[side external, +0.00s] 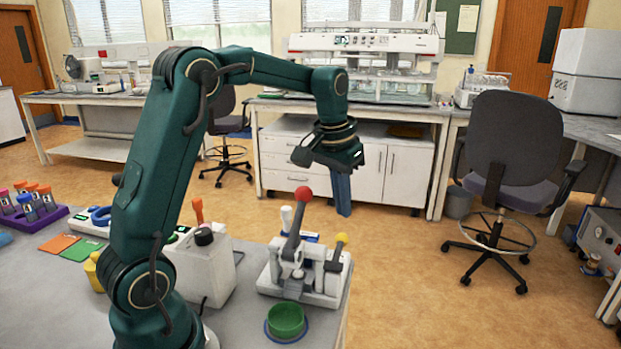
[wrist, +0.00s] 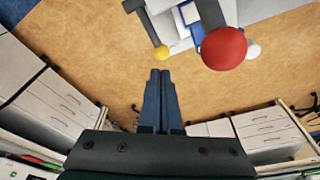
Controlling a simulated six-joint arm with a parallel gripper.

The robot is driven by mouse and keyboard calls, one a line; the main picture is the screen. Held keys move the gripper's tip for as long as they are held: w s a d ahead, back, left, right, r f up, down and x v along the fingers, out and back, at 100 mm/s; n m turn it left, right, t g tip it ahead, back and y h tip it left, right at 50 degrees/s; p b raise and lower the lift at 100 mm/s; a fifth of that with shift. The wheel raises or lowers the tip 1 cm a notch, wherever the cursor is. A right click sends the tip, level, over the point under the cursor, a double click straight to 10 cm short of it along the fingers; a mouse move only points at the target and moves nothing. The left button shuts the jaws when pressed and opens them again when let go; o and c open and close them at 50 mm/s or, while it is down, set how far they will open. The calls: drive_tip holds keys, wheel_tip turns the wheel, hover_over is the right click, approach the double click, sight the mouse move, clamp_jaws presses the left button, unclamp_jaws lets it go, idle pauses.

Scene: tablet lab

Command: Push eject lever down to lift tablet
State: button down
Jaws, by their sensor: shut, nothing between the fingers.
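The tablet press (side external: 305,275), a white and grey device, stands at the table's right edge. It has a long lever with a red ball (side external: 304,193), a short lever with a yellow ball (side external: 341,238) and a white knob (side external: 286,213). I cannot tell for sure which is the eject lever. My gripper (side external: 343,212) is shut and empty, its blue fingers pointing down, above and apart from the press. In the wrist view, the fingertips (wrist: 160,72) lie just below the yellow ball (wrist: 161,52) in the picture; the red ball (wrist: 223,47) is right of it. No tablet is visible.
A green dish (side external: 286,320) sits in front of the press. Coloured cards (side external: 80,248) and a purple tube rack (side external: 35,212) lie farther left. Open floor is right of the table.

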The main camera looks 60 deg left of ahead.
sight(342, 237)
drive_tip(key=v, duration=0.2)
drive_tip(key=w+v, duration=0.1)
drive_tip(key=v, duration=0.2)
drive_tip(key=shift+a+r, duration=0.1)
drive_tip(key=shift+a, duration=0.05)
idle(0.3)
drive_tip(key=s+d+r+m+t, duration=0.2)
drive_tip(key=s+d+r, duration=0.3)
drive_tip(key=s+d, duration=0.35)
drive_tip(key=s+d+f+m+t, duration=0.1)
drive_tip(key=s+d+f, duration=0.1)
drive_tip(key=s+f, duration=0.7)
drive_tip(key=shift+d+h, duration=0.25)
drive_tip(key=shift+h, duration=0.05)
